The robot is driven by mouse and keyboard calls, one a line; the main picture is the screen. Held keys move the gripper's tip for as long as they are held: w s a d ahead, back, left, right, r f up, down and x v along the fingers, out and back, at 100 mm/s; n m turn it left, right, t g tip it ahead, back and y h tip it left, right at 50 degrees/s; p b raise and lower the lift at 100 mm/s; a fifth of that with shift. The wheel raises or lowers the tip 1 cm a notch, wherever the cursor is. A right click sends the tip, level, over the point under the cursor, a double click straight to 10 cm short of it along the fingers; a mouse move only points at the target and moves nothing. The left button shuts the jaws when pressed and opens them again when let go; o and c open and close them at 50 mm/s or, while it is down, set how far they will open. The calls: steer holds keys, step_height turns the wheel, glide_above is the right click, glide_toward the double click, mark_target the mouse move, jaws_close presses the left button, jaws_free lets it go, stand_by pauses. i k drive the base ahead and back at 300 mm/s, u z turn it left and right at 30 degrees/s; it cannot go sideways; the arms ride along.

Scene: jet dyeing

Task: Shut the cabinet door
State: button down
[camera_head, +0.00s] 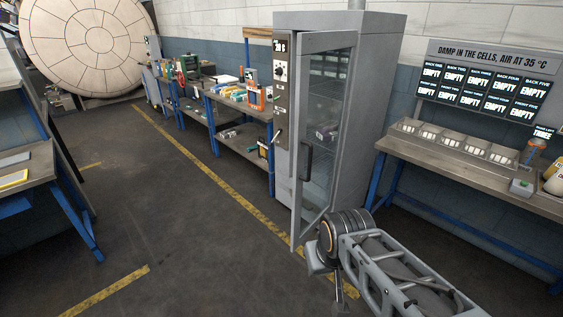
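The tall grey cabinet (378,120) stands against the back wall, right of the middle. Its glazed door (351,100) stands ajar, with the left edge swung out from the cabinet front. A dark handle (306,160) sits near the door's left edge. Shelves with a few small items show through the glass. My arm reaches in from the bottom right, and its large round joint covers the view near the door's lower right corner.
A control panel (281,92) runs down the cabinet's left front. A workbench (470,178) with several trays stands to the right, under a display board (484,84). A cluttered bench (233,104) stands to the left. The floor (175,230) left of the door is clear.

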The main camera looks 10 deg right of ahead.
mark_target(308, 43)
steer(key=u, duration=0.2)
steer(key=i, duration=1.25)
steer(key=z, duration=0.55)
